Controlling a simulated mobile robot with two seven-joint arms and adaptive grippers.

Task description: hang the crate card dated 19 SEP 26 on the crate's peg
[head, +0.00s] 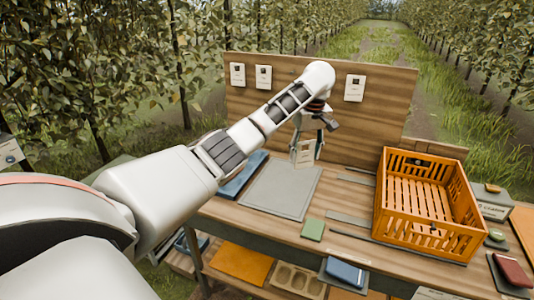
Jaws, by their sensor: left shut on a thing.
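My left gripper (315,124) points down in front of the wooden back board and is shut on a pale card (304,153). The card hangs below the fingers, above the back of the grey mat. Its print is too small to read. The orange slatted crate (388,190) stands on the right of the bench, apart from the gripper. A small dark spot, perhaps the peg (433,230), shows on the crate's near side. My right gripper is not in view.
More cards hang on the board: two at left (237,74) (263,77), one at right (355,88). A grey mat (280,190), a green block (313,230) and a dark strip (350,219) lie on the bench. A red item (512,268) lies at far right.

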